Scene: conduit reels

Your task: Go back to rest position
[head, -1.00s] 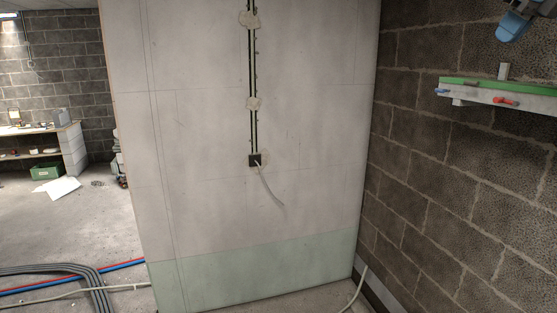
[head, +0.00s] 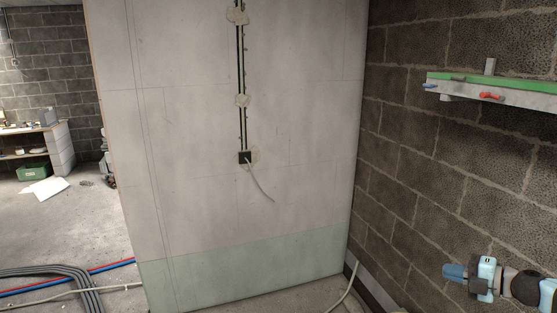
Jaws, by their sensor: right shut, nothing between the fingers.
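My right gripper (head: 455,272) shows at the lower right of the head view, in front of the block wall. Its blue fingers point left and are shut with nothing between them. The arm behind it comes in from the right edge. My left gripper is not in view.
A pale board wall (head: 200,120) with a black socket box (head: 245,158) and a loose cable stands ahead. A shelf (head: 500,92) with a green strip and red and blue clamps is on the right block wall. Grey conduits (head: 60,270) lie on the floor at lower left.

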